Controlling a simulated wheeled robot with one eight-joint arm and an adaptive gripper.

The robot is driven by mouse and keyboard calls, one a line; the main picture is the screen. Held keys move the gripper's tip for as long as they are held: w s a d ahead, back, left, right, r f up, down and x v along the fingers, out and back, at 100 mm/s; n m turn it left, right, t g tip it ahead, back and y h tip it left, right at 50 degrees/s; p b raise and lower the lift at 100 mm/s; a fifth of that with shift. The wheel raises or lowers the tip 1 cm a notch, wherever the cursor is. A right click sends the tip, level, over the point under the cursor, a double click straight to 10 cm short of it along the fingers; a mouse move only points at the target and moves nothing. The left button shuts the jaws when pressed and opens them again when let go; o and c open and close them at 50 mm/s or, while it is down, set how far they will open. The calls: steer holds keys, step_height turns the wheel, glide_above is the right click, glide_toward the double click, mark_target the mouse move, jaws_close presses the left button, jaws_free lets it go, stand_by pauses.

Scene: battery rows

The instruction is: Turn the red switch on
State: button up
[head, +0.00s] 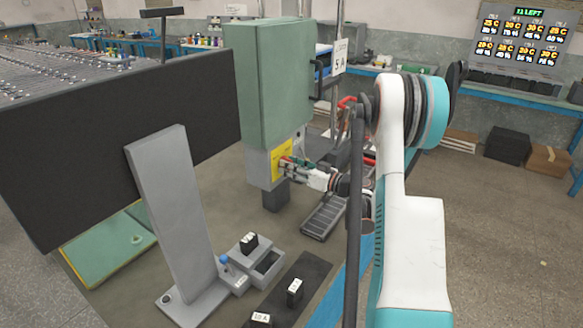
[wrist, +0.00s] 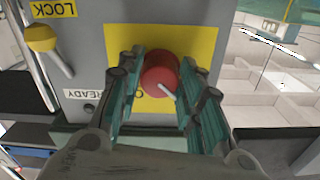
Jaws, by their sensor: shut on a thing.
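The red switch (wrist: 160,76) is a round red knob on a yellow plate (wrist: 200,45) on a grey panel. A pale pointer juts from it toward the lower right in the wrist view. My gripper (wrist: 163,82) has one green finger on each side of the knob and is shut on it. In the head view my gripper (head: 288,166) reaches the yellow plate (head: 281,160) on the lower grey box under a green cabinet (head: 270,85). The knob is hidden there by my gripper. The lettering on the plate is mostly covered.
A yellow-knobbed lever (wrist: 42,38) stands left of the switch, near a LOCK label (wrist: 53,9). A READY label (wrist: 90,95) is below it. A large dark monitor (head: 120,130) stands left of the cabinet. A grey tray (head: 324,215) lies below my gripper. Open floor is at right.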

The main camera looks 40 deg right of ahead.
steer(key=shift+r+m+b, duration=0.1)
steer(key=shift+m+b, duration=1.25)
steer(key=shift+m, duration=7.65)
steer(key=o, duration=1.1)
steer(key=shift+c, duration=0.2)
steer(key=shift+s, duration=0.1)
